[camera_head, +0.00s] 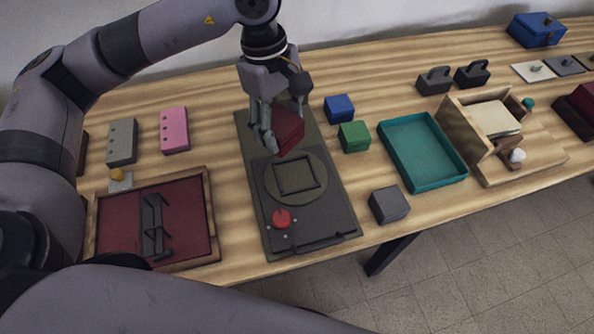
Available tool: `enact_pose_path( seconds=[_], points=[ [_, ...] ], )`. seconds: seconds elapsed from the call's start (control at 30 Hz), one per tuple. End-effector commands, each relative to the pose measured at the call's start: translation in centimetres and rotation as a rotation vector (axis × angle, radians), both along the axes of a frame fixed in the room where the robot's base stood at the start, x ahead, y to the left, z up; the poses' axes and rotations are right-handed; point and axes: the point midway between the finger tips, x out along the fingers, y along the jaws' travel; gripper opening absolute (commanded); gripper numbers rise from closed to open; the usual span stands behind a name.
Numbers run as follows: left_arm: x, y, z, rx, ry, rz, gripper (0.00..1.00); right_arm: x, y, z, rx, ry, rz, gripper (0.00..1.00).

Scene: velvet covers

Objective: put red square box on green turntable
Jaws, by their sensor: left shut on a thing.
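The red square box (289,133) is held in my left gripper (275,122), tilted, above the far part of the turntable. My left gripper is shut on it; the fingers hide part of its left side. The green turntable (263,193) is a round olive-green disc with a dark square frame (294,177) on it. It sits in a long dark base plate (330,222) with a red button (282,218) at its near left. The box looks apart from the disc. My right gripper is not in view.
Blue (339,108), green (354,136) and dark grey (389,205) boxes stand right of the base, near a teal tray (462,172). A wooden case with a dark red lining (107,222) lies left. Grey (122,142) and pink (174,130) blocks stand behind it.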

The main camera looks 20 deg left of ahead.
Motion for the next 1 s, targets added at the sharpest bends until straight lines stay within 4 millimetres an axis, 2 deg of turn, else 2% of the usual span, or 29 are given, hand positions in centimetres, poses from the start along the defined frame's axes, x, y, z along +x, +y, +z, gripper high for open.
enact_pose_path(
  seconds=[0.13, 0.3, 0.43, 0.57, 0.67, 1.0],
  points=[
    [1.3, -1.1, 2.0, -0.003, -0.004, 0.362, 0.25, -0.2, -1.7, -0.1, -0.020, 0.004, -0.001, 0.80],
    [2.3, -1.8, 3.8, 0.000, -0.004, 0.708, 0.25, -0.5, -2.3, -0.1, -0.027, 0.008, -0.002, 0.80],
    [2.7, -2.1, 4.7, 0.001, -0.003, 0.876, 0.25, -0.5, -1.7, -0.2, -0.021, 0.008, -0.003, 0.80],
    [2.8, -2.2, 4.8, 0.005, -0.001, 0.957, 0.25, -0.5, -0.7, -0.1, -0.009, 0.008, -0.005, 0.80],
    [2.8, -2.2, 3.6, 0.007, 0.002, 0.975, 0.25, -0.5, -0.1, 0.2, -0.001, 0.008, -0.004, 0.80],
    [2.7, -2.1, -5.3, 0.009, 0.005, 0.974, 0.25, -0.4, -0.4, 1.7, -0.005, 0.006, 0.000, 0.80]
  ],
)
